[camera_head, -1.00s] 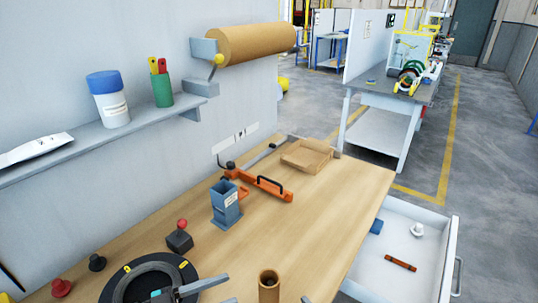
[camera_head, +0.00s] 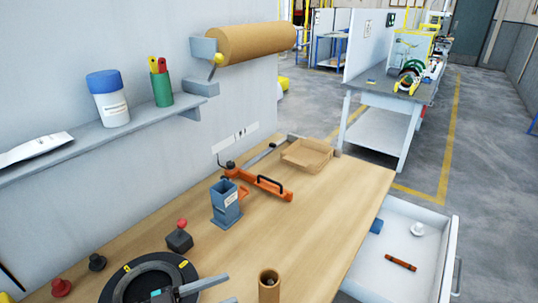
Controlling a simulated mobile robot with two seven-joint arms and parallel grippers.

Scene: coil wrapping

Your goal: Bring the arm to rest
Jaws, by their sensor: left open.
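My left gripper (camera_head: 232,288) shows at the bottom edge with its grey fingers apart and nothing between them. It is over the right front edge of a black round base with a dark ring (camera_head: 150,270) on it. A brown tube (camera_head: 269,285) stands upright to the right of the fingers, apart from them. The rest of the left arm is mostly cut off by the bottom edge. My right gripper is not in view.
The wooden bench (camera_head: 320,210) is clear at its middle right. A blue-grey holder (camera_head: 226,204), an orange tool (camera_head: 262,186), a red-knobbed block (camera_head: 180,240) and a cardboard tray (camera_head: 306,155) stand on it. An open drawer (camera_head: 425,218) juts out at right.

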